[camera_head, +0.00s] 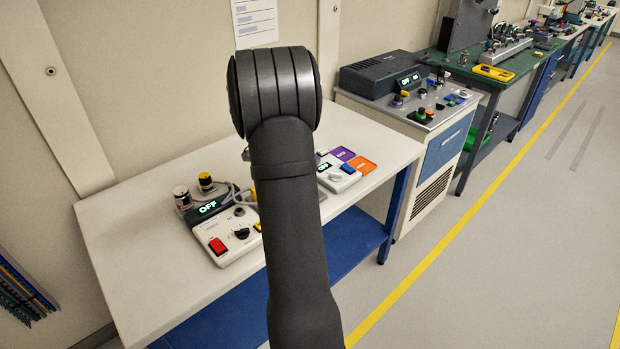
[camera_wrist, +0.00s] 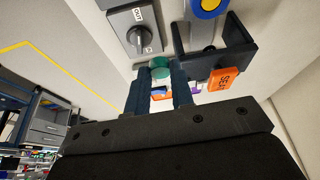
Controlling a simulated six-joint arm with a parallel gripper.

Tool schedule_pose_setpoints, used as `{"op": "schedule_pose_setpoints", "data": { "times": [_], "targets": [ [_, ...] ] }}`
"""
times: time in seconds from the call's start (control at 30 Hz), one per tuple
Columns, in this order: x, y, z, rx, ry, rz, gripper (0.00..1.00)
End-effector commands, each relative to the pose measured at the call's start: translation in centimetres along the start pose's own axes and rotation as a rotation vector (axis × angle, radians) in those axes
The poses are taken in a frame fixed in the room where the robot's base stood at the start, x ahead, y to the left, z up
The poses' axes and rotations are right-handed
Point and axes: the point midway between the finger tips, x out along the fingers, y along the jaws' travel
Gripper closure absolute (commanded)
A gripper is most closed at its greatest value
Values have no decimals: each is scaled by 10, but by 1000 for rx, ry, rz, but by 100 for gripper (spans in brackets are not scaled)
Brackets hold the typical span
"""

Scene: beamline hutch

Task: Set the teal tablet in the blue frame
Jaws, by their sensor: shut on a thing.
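My gripper (camera_wrist: 159,78) shows in the wrist view with its two dark fingers closed on the teal tablet (camera_wrist: 160,69). The tablet is small and rounded, and its face shows at the fingertips. I cannot tell whether it touches anything beyond the fingers. A small blue patch (camera_wrist: 158,89) shows between the fingers, but I cannot tell whether it is the blue frame. In the head view my arm hides the gripper and the tablet. A blue part (camera_head: 347,168) sits on a small white box there; it is too small to identify as the frame.
In the wrist view a grey knob box (camera_wrist: 139,35), a dark bracket (camera_wrist: 243,42) and an orange SET block (camera_wrist: 222,80) are close by. In the head view an OFF-display box (camera_head: 232,235), purple pad (camera_head: 343,153) and orange pad (camera_head: 363,165) lie on the white bench (camera_head: 150,260). Its front left is clear.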

Motion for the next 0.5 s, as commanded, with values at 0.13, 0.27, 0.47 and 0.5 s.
{"op": "schedule_pose_setpoints", "data": {
  "times": [0.13,0.27,0.47,0.5],
  "targets": [
    [-2,-47,6,-187,15,-73,100],
    [-3,-71,9,-289,27,-112,100],
    [-1,-82,12,-341,34,-130,100],
    [1,-82,12,-342,34,-130,100]
  ]
}}
